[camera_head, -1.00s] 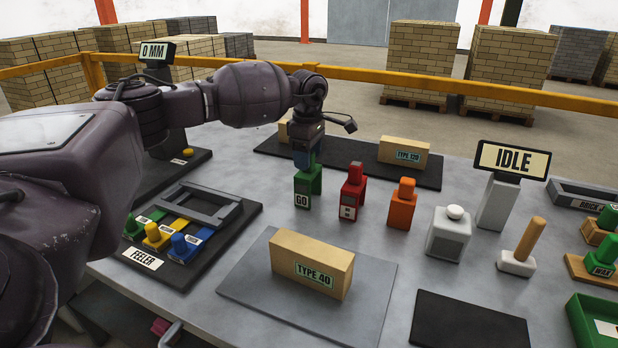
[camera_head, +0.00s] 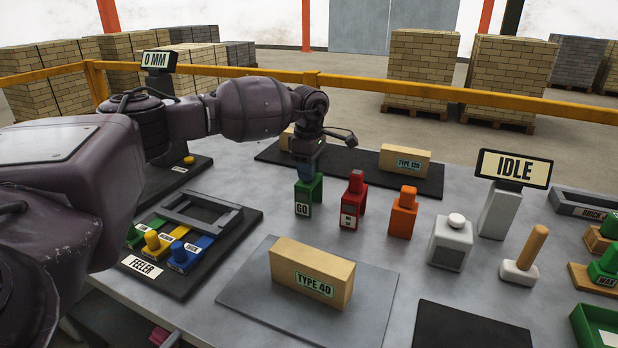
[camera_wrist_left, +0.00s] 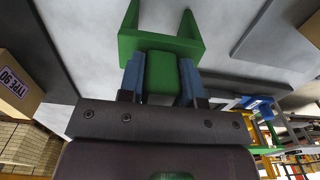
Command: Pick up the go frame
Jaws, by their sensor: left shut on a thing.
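The green go frame (camera_head: 309,196), with a white "GO" label, stands upright on the grey table. My left gripper (camera_head: 306,166) is above it with its fingers down on the frame's top handle. In the left wrist view, the blue fingertips (camera_wrist_left: 160,80) lie on both sides of the frame's green handle (camera_wrist_left: 161,72), shut on it. The frame's two legs (camera_wrist_left: 160,30) point away from the gripper. Whether the legs touch the table is hard to tell. My right gripper is not in view.
A red frame (camera_head: 352,201) and an orange block (camera_head: 402,213) stand just right of the go frame. A "TYPE 40" brick (camera_head: 312,272) lies in front on a grey plate. The feeler tray (camera_head: 240,222) is to the left. A dark mat with bricks lies behind.

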